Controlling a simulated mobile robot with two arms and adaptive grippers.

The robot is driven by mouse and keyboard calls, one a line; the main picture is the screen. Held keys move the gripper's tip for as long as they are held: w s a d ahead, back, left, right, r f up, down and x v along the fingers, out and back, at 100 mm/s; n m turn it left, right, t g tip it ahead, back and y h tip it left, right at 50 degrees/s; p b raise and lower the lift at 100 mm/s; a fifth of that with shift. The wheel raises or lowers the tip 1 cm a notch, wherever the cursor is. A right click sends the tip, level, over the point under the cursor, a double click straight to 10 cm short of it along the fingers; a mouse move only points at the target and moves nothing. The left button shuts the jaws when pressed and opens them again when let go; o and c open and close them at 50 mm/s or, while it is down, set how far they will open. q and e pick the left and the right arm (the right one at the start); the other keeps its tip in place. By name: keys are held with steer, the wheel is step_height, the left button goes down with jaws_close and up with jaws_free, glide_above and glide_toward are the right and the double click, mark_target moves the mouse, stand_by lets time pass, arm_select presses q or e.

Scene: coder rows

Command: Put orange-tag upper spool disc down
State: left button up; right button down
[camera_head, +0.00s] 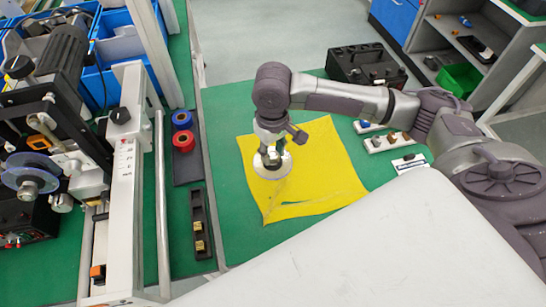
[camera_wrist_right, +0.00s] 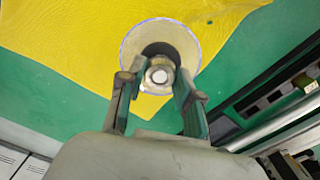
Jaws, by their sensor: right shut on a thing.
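A pale round spool disc (camera_head: 266,174) is at the left part of the yellow cloth (camera_head: 325,160). My right gripper (camera_head: 272,154) is above the disc, shut on its middle. In the right wrist view the disc (camera_wrist_right: 185,38) shows beyond the fingers, and the right gripper's fingers (camera_wrist_right: 157,88) stand on either side of its round light hub (camera_wrist_right: 160,75). I cannot tell whether the disc touches the cloth. No orange tag shows on it. My left gripper is not in view.
A machine with a bluish spool disc (camera_head: 28,164) stands at the left. Beside it are a dark tray with blue and red rings (camera_head: 184,140) and a black holder (camera_head: 201,225). A black box (camera_head: 365,64) stands behind. Green mat between holder and cloth is clear.

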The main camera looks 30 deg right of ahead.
mark_target(273, 161)
steer(key=shift+f, duration=2.05)
steer(key=shift+f, duration=0.1)
steer(key=c, duration=0.8)
jaws_free()
step_height(273, 161, up, 12)
steer(key=shift+r, duration=0.15)
